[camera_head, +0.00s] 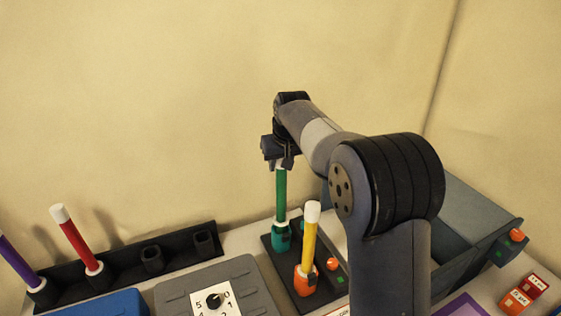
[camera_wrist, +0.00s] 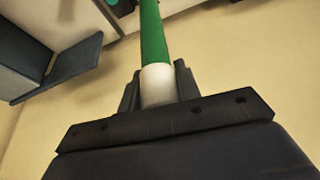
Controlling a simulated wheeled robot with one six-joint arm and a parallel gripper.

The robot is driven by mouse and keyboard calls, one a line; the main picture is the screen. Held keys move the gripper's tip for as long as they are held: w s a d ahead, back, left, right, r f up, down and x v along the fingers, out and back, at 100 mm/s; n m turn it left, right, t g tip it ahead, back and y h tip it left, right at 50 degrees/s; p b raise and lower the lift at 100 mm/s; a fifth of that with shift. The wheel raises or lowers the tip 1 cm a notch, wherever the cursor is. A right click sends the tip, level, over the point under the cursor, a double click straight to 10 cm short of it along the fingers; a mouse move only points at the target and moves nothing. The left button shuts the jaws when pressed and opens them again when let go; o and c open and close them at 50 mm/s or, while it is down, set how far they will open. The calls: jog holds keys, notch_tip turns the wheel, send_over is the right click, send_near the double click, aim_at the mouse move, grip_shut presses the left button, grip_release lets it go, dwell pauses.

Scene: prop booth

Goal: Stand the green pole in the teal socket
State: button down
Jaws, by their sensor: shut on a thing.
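The green pole (camera_head: 281,195) is upright, with its lower end at the teal socket (camera_head: 281,239) on a dark base plate. A white band shows at the pole's foot, at the socket's mouth; how deep it sits I cannot tell. My gripper (camera_head: 281,165) is shut on the pole's white top end, above the socket. In the wrist view the green pole (camera_wrist: 152,35) runs away from my gripper (camera_wrist: 158,88), its white end between the two fingers. The socket is barely visible there at the top edge.
A yellow pole (camera_head: 309,240) stands in an orange socket (camera_head: 306,281) close by on the same plate. A black rack (camera_head: 125,264) at the left holds a red pole (camera_head: 75,238) and a purple pole (camera_head: 18,260). A grey bin (camera_head: 470,225) is at the right, a dial box (camera_head: 240,270) in front.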

jog(key=shift+f+b, duration=0.75)
jog(key=shift+f, duration=0.55)
jog(key=c, duration=0.9)
grip_release()
jog(key=shift+c, duration=0.2)
jog(key=b+v, duration=0.1)
jog(key=v, duration=1)
jog(key=shift+w, duration=0.1)
